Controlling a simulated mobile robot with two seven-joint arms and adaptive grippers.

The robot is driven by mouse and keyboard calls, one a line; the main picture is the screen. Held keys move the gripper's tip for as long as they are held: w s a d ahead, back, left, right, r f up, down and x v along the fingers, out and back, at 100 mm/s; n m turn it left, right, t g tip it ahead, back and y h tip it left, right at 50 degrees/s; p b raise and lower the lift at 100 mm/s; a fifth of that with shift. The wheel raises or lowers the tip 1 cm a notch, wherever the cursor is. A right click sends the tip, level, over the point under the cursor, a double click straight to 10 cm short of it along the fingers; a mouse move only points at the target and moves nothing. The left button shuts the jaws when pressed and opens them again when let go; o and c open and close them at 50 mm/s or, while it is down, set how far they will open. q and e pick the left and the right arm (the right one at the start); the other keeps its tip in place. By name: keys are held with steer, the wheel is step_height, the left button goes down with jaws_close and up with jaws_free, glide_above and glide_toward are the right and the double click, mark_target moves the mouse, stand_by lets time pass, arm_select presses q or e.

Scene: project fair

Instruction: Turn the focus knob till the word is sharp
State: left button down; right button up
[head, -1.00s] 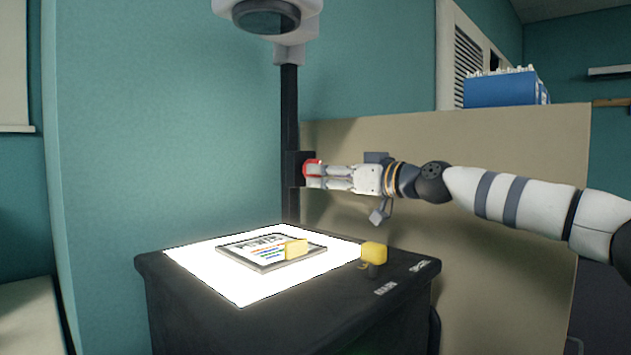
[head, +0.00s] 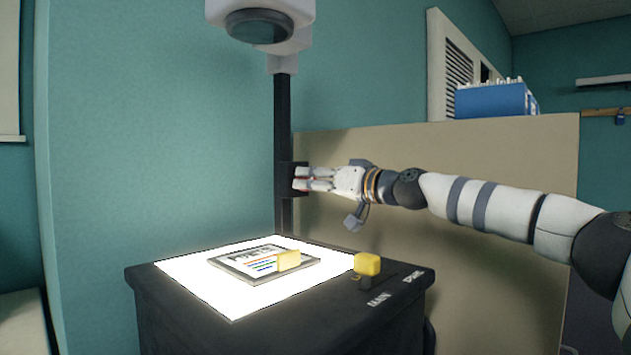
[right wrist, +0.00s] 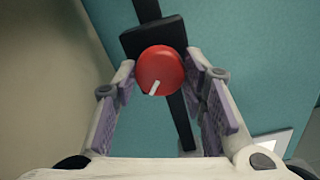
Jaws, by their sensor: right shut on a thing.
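The red focus knob (right wrist: 160,68) is round, with a white mark pointing down and slightly left in the right wrist view. It is on a dark block (right wrist: 152,38) on the projector's black post (head: 284,140). My right gripper (head: 303,178) is shut on the knob, with one finger on each side; it hides most of the knob in the head view. The projector head (head: 262,22) is at the top of the post. A framed sheet (head: 225,265) with dark lettering, too small to read, lies on the lit stage (head: 215,295). No projected word is in view. My left gripper is not in view.
A yellow-topped piece (head: 367,264) stands at the right of the black projector box (head: 300,325). A beige panel (head: 480,220) stands behind my right arm, with a blue crate (head: 492,100) beyond it.

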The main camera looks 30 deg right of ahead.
steer(key=shift+m, duration=1.1)
steer(key=o, duration=1.2)
steer(key=shift+c, duration=0.2)
steer(key=v, duration=0.7)
steer(key=shift+s, duration=0.25)
